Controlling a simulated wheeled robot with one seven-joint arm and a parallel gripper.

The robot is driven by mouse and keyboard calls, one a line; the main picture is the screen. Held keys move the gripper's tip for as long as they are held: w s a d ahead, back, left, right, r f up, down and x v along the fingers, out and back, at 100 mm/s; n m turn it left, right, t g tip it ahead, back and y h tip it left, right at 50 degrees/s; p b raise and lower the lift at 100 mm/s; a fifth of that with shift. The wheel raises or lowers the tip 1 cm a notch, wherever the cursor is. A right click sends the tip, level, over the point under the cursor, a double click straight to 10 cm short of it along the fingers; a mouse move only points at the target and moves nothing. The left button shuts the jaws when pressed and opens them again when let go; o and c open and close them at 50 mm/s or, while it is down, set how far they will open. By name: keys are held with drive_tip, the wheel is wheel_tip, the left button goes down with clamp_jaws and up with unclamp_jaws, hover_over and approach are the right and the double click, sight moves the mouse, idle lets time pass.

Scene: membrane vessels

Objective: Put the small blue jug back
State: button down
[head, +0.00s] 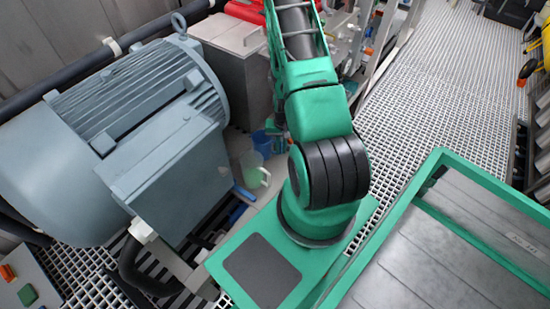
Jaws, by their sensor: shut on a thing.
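The small blue jug (262,144) shows left of my arm, between the large grey motor and my green arm links. My gripper (274,128) is mostly hidden behind my own arm; only a dark part of it shows at the jug's upper right. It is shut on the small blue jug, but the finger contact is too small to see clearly. A pale green jug (252,171) with a handle stands just in front of the blue one, lower in the picture. Whether the two jugs touch cannot be told.
The large grey-blue motor (130,125) fills the left side, close to the jugs. A grey cabinet (232,70) stands behind them. A blue bar (243,193) lies below the pale green jug. White grating floor (440,75) is open at the upper right.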

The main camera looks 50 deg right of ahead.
drive_tip(key=f, duration=0.6)
drive_tip(key=shift+s+d+f, duration=0.2)
drive_tip(key=shift+d+f, duration=0.05)
drive_tip(key=shift+d, duration=0.1)
drive_tip(key=c, duration=1.8)
unclamp_jaws()
drive_tip(key=shift+r, duration=0.1)
